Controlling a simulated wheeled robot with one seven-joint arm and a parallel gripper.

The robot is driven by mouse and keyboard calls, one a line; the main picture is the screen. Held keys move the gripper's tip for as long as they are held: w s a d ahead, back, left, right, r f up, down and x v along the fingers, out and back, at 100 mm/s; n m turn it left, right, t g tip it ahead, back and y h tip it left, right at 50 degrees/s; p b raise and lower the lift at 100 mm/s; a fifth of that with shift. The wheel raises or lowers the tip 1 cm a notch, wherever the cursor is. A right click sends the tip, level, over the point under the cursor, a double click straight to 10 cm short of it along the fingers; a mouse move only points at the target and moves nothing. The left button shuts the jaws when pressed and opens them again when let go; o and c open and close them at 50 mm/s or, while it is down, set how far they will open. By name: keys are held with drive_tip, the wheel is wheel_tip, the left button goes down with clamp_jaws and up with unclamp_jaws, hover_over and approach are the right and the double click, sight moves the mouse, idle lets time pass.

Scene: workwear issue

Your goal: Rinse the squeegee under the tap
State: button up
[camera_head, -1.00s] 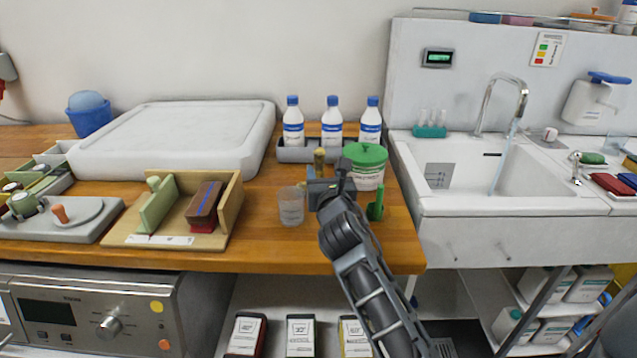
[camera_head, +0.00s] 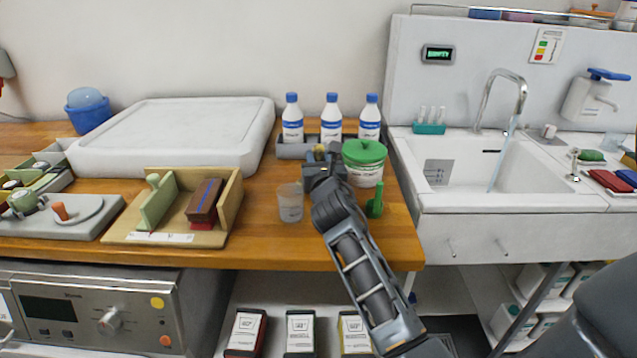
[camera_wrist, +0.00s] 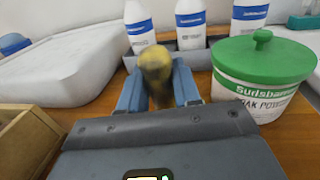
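A yellow-brown, rounded, handle-like thing (camera_wrist: 155,72) stands between my fingers in the wrist view; it may be the squeegee's handle, but its lower part is hidden. My gripper (camera_head: 323,160) is over the wooden counter, in front of the bottles. Its two blue-grey fingers (camera_wrist: 157,88) stand apart on either side of the handle; no firm grip on it is visible. The tap (camera_head: 507,80) curves over the white sink (camera_head: 462,180) at the right. Water (camera_head: 501,160) runs from its spout into the basin.
A green-lidded tub (camera_head: 364,170) stands close right of my gripper, with a green tool (camera_head: 375,203) before it. A clear cup (camera_head: 290,203) stands to the left. Several white bottles (camera_head: 332,120) stand in a grey tray behind. A wooden holder (camera_head: 165,240) is further left.

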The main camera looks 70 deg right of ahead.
sight(319, 145)
clamp_jaws()
drive_tip(key=shift+r, duration=0.1)
idle(0.3)
drive_tip(key=shift+r, duration=0.45)
wheel_tip(319, 145, up, 4)
drive_tip(key=shift+f+p, duration=0.1)
drive_tip(key=shift+p, duration=0.65)
drive_tip(key=s+d+r+p, duration=0.2)
drive_tip(key=s+r, duration=0.4)
drive_tip(key=s, duration=0.5)
drive_tip(key=shift+s+d+p, duration=0.15)
drive_tip(key=shift+s+p, duration=0.05)
drive_tip(key=shift+p, duration=0.65)
drive_tip(key=shift+r, duration=0.1)
